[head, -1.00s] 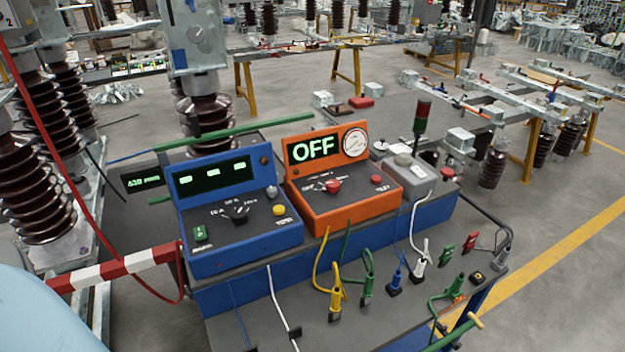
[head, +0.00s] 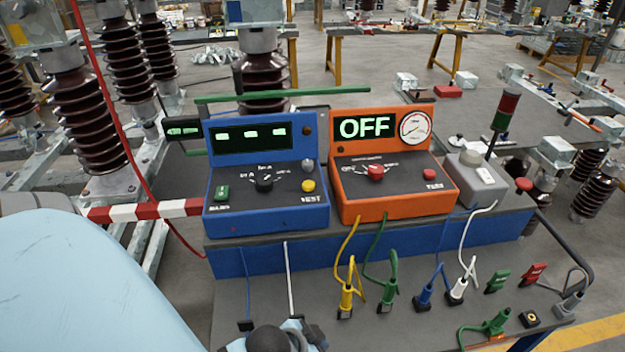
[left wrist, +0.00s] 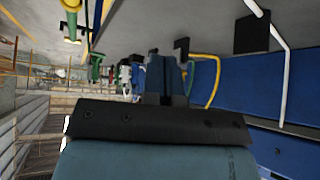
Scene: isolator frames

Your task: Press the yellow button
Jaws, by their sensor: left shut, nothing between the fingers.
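The yellow button (head: 308,185) is on the sloped front of the blue test box (head: 267,222), at its right side above the "TEST" label. Nothing covers it in the head view. My left gripper (head: 275,338) shows at the bottom edge of the head view, in front of and below the blue box, well apart from the button. In the left wrist view its fingers (left wrist: 167,75) are shut together with nothing between them. The button cannot be made out in the left wrist view. My right gripper is in neither view.
An orange box (head: 392,208) with an "OFF" display and red knob stands right of the blue box. Yellow (head: 346,300), green, blue and white plugs with cables stand on the lower shelf. A red-and-white bar (head: 140,212) lies left. A green rod (head: 270,96) runs behind.

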